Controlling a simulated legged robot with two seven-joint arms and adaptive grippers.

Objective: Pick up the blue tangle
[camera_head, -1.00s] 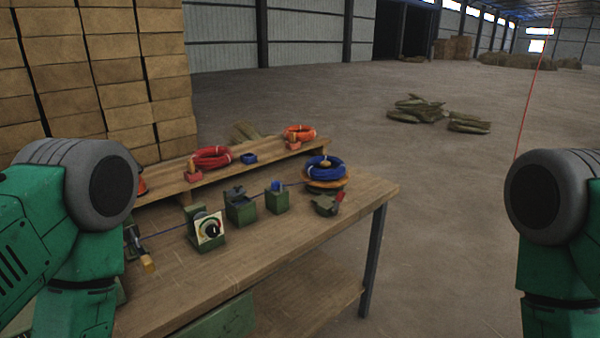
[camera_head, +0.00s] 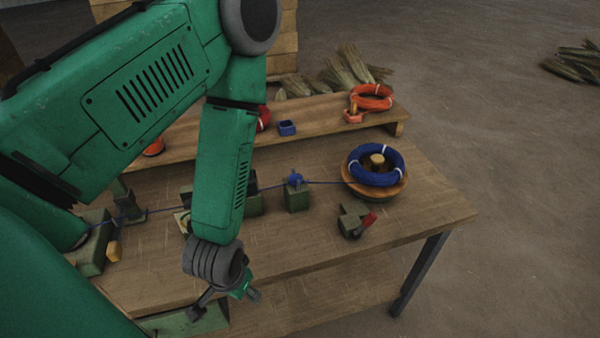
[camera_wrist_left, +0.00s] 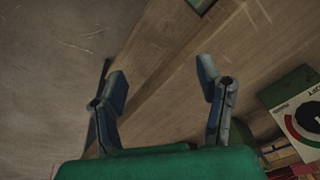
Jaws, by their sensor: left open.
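A blue coil (camera_head: 378,178), the only blue bundle I can see, lies on a round wooden spool (camera_head: 374,193) at the right part of the workbench. A blue strand runs left from it through the small green fixtures. My left gripper (camera_head: 225,298) hangs low over the bench's front edge, well to the left of the coil and nearer to me. In the left wrist view my left gripper (camera_wrist_left: 162,78) has its fingers spread with nothing between them. The coil is not in that view. My right gripper is not in view.
Green fixtures stand on the workbench (camera_head: 300,245); one has a red handle (camera_head: 367,219). A raised shelf (camera_head: 330,125) behind holds an orange coil (camera_head: 372,97) and a small blue box (camera_head: 287,128). In the left wrist view a dial (camera_wrist_left: 305,122) sits at the right.

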